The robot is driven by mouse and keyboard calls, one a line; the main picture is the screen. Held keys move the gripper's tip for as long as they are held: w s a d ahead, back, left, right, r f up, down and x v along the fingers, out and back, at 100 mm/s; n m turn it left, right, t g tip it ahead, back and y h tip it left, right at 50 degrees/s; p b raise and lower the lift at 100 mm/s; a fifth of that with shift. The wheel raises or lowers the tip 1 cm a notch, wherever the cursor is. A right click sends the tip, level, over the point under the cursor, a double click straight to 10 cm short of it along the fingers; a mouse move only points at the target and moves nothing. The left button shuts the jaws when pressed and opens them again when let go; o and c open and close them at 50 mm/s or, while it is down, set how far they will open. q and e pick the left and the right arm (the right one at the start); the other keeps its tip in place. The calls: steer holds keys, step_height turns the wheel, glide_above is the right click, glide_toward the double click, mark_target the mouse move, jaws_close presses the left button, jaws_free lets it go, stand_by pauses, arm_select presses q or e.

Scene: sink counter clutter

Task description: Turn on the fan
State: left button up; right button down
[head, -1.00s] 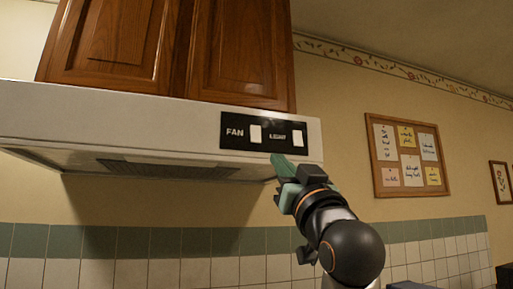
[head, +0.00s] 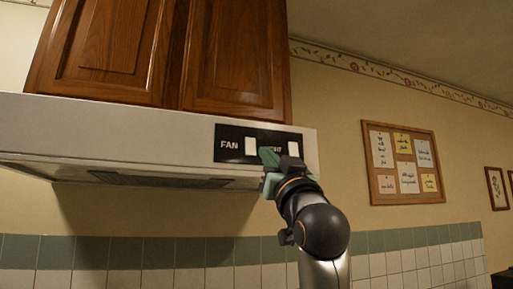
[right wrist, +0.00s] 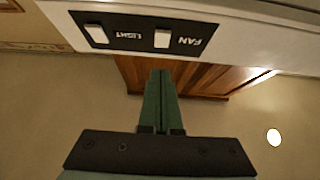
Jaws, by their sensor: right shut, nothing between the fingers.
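The white range hood (head: 120,115) has a black switch panel (head: 205,150) on its front right. The panel carries a white fan switch (head: 251,146) beside the word FAN and a white light switch (head: 294,148) at its right end. In the right wrist view the fan switch (right wrist: 162,38) is nearly in line with the fingers, and the light switch (right wrist: 97,34) is to the left. My right gripper (head: 266,153) is shut and empty, its green fingertips just below and right of the fan switch. Contact cannot be told. My left gripper is not in view.
Wooden cabinets (head: 150,50) stand above the hood. A cork board (head: 402,163) with notes hangs on the wall to the right. Green and white tiles (head: 120,252) run along the wall below. The space under and right of the hood is free.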

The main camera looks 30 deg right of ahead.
mark_target(252, 148)
steer(key=w, duration=0.1)
steer(key=w+d+r+p, duration=0.1)
steer(key=w, duration=0.1)
steer(key=w+r+p, duration=0.1)
steer(key=w, duration=0.1)
steer(key=shift+w+d, duration=0.15)
steer(key=shift+w+d+f, duration=0.15)
steer(key=shift+w+f, duration=0.05)
steer(key=shift+w, duration=0.4)
steer(key=shift+s, duration=0.1)
